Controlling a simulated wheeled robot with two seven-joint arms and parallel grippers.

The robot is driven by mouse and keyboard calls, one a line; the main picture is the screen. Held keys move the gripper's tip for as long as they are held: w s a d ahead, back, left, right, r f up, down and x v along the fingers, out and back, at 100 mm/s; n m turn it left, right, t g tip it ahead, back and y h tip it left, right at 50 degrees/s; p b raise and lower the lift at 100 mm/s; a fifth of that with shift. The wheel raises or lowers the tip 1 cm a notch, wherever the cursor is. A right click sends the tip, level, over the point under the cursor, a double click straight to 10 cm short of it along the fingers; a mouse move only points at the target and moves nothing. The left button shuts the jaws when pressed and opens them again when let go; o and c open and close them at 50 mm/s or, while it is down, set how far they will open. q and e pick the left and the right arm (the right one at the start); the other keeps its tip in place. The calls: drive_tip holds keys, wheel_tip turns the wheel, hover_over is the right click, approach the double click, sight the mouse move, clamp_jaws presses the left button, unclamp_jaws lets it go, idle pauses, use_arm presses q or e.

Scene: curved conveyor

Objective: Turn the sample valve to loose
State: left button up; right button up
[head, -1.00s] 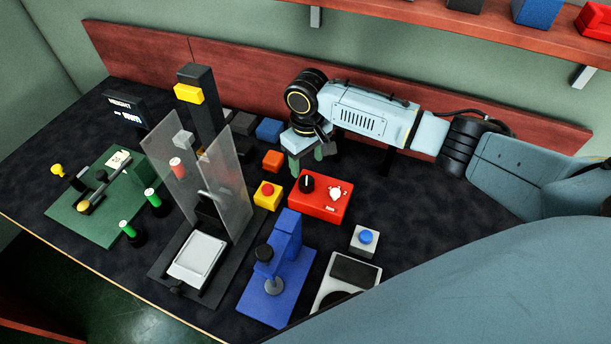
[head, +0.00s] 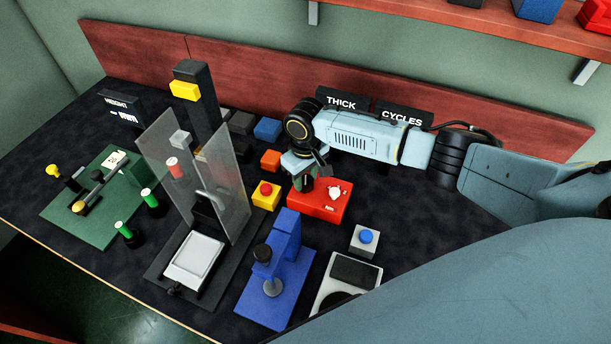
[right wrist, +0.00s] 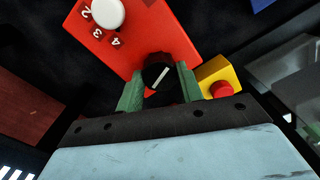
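A red box (head: 326,208) sits mid-table with a white pointer knob (head: 334,193) on its right. No label in view names the sample valve. My right gripper (right wrist: 161,78) is open, its green fingers on either side of the black knob; I cannot tell if they touch it. My left gripper is not in view.
A yellow box with a red button (head: 266,188) stands close left of the red box. A blue stand (head: 274,285) and a blue-button box (head: 365,240) are in front. A clear-shielded press (head: 195,262) is farther left. Signs reading THICK and CYCLES (head: 403,115) stand behind my arm.

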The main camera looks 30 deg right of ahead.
drive_tip(key=c, duration=0.4)
